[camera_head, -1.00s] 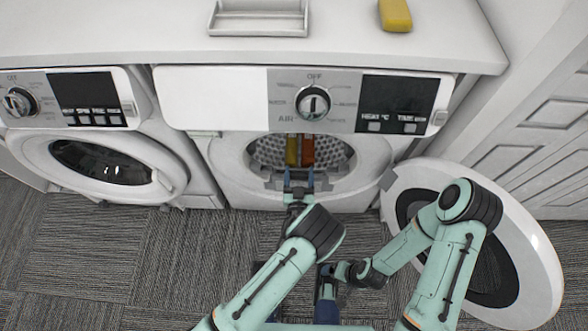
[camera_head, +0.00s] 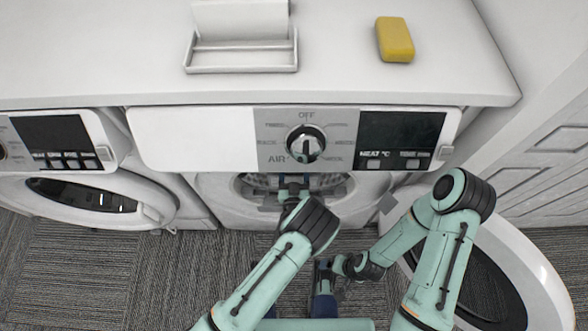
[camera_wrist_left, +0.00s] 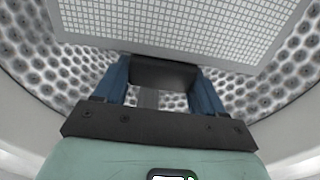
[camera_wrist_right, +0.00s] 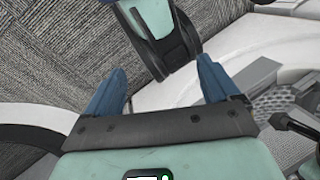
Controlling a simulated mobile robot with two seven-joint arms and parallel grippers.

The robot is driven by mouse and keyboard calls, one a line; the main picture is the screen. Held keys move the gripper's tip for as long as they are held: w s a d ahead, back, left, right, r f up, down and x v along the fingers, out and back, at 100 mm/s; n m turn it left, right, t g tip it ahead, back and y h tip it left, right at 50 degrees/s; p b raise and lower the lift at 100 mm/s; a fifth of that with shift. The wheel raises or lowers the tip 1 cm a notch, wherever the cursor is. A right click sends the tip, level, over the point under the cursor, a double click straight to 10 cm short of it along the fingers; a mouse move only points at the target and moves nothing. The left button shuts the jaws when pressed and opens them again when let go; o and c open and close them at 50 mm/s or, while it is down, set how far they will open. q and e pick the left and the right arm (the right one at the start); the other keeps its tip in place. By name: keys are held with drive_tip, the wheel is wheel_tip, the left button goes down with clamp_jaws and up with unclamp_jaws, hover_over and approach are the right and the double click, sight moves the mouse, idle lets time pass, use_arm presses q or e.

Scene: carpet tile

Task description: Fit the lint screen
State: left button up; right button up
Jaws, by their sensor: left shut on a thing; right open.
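The lint screen (camera_wrist_left: 190,25) is a pale mesh panel with a dark handle block in the left wrist view. My left gripper (camera_wrist_left: 163,78) is shut on that handle, and it shows at the dryer opening in the head view (camera_head: 293,188). The perforated drum (camera_wrist_left: 285,75) lies behind the screen. In the head view the control panel and my arm hide most of the screen, and I cannot make out its slot. The dryer (camera_head: 190,140) has its round door (camera_head: 540,270) swung open to the right. My right gripper (camera_wrist_right: 162,72) is open and empty below the opening.
A yellow block (camera_head: 395,40) and a white tray (camera_head: 240,68) with an upright pale panel (camera_head: 240,20) are on the top surface. A second machine (camera_head: 85,200) stands at the left, its door closed. My left arm passes close before my right gripper. Carpet (camera_head: 80,260) lies in front.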

sight(294, 179)
use_arm(q)
drive_tip(key=shift+f+b, duration=1.35)
drive_tip(key=shift+f, duration=0.5)
drive_tip(key=shift+f+b, duration=0.75)
drive_tip(key=shift+f, duration=0.3)
use_arm(e)
drive_tip(key=w+d+f+t+h, duration=0.1)
drive_tip(key=w+d+f+t, duration=0.1)
drive_tip(key=w, duration=0.4)
drive_tip(key=shift+w+d+f, duration=0.35)
drive_tip(key=shift+d+f, duration=0.25)
drive_tip(key=shift+f, duration=0.8)
